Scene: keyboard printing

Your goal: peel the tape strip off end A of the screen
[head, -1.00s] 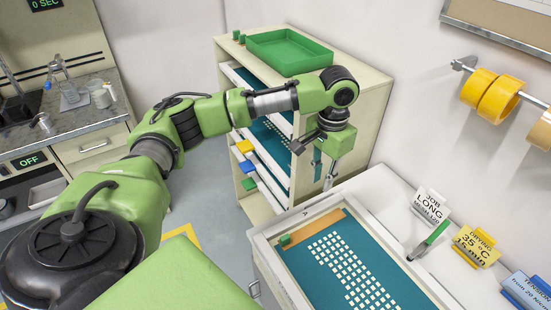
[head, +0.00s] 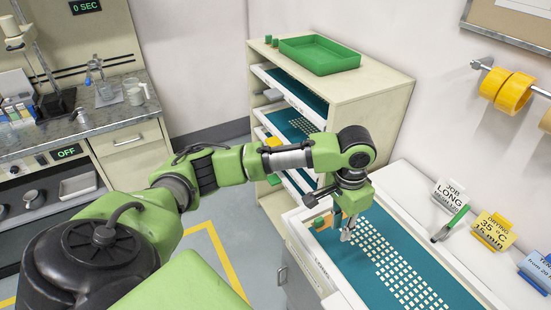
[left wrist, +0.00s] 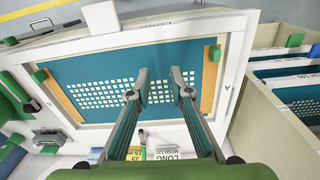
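The screen is a white frame (left wrist: 150,32) with teal mesh and a grid of pale openings. An orange tape strip (left wrist: 209,82) with a green tab (left wrist: 214,53) lies along end A, beside the letter A on the frame. In the head view its tab (head: 318,222) shows just left of my gripper, and part of the strip is hidden by the gripper. Another orange strip (left wrist: 62,95) lies at the opposite end. My left gripper (head: 346,232) is above the mesh near end A. In the left wrist view its fingers (left wrist: 160,85) are apart and empty. My right gripper is not in view.
A cabinet (head: 385,95) with screen shelves and a green tray (head: 320,68) on top stands behind end A. Yellow tape rolls (head: 513,93) hang on the wall.

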